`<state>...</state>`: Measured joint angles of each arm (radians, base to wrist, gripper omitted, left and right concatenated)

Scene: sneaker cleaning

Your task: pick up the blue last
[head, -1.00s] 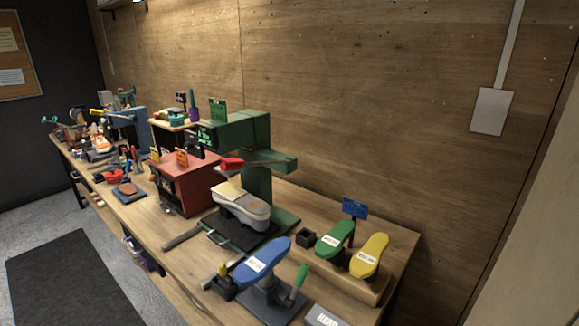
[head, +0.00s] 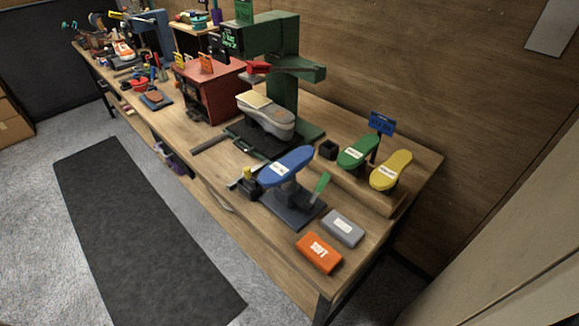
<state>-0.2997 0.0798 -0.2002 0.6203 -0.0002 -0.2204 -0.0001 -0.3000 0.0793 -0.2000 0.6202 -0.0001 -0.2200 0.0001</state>
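The blue last (head: 286,167) is a shoe-sole shape with a small white label. It sits raised and tilted on a dark grey stand (head: 293,209) near the front edge of the workbench. A green-handled tool (head: 320,186) stands at the right of the stand. A green last (head: 358,154) and a yellow last (head: 391,170) lie to its right on a low wooden block, with a blue sign (head: 381,123) behind them. Neither of my grippers shows in the head view.
A small dark pot (head: 246,184) with a yellow-topped item is left of the blue last. An orange box (head: 319,253) and a grey box (head: 342,228) lie at the near end. A green press (head: 285,60) holding a shoe (head: 266,115) stands behind. The floor in front is clear around a dark mat (head: 130,225).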

